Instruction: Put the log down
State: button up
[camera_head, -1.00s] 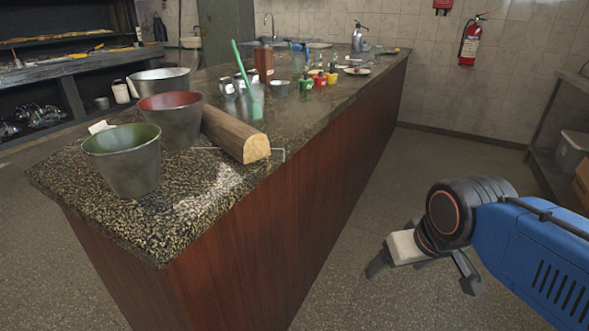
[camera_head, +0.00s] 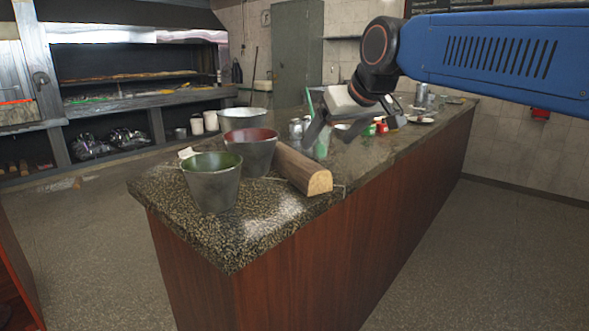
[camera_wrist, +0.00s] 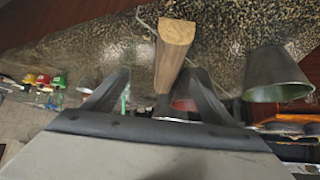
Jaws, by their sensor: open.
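The log (camera_head: 297,167) is a split piece with brown bark and a pale cut end. It lies on the speckled stone counter (camera_head: 255,232), beside the red-lined bucket. My gripper (camera_head: 352,128) is open and empty, raised over the counter behind and to the right of the log in the head view. In the wrist view the log (camera_wrist: 172,52) points away between and beyond the two spread fingers of my gripper (camera_wrist: 160,78). I see a gap, with no finger on the log.
A green-lined bucket (camera_head: 212,187) and a red-lined bucket (camera_head: 250,155) stand left of the log, with another metal bucket (camera_head: 245,118) behind. Small pots and cups (camera_head: 382,126) stand farther along. The counter's front corner is bare. Shelves (camera_head: 150,80) line the far left wall.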

aim_at(295, 161)
jog(key=a+r, duration=0.1)
jog(key=w+a, duration=0.1)
jog(key=shift+a+r+n, duration=0.3)
jog(key=shift+a+r, duration=0.05)
jog(key=shift+a, duration=0.05)
jog(key=shift+w+a+f, duration=0.1)
jog(key=shift+w+a, duration=0.1)
jog(key=x, duration=1.6)
jog(key=shift+w+a+f, duration=0.2)
jog(key=shift+w+a, duration=0.05)
jog(key=shift+w, duration=0.05)
jog(key=c, duration=1.5)
jog(key=shift+r, duration=0.1)
grip_shut()
jog(key=shift+r, duration=0.1)
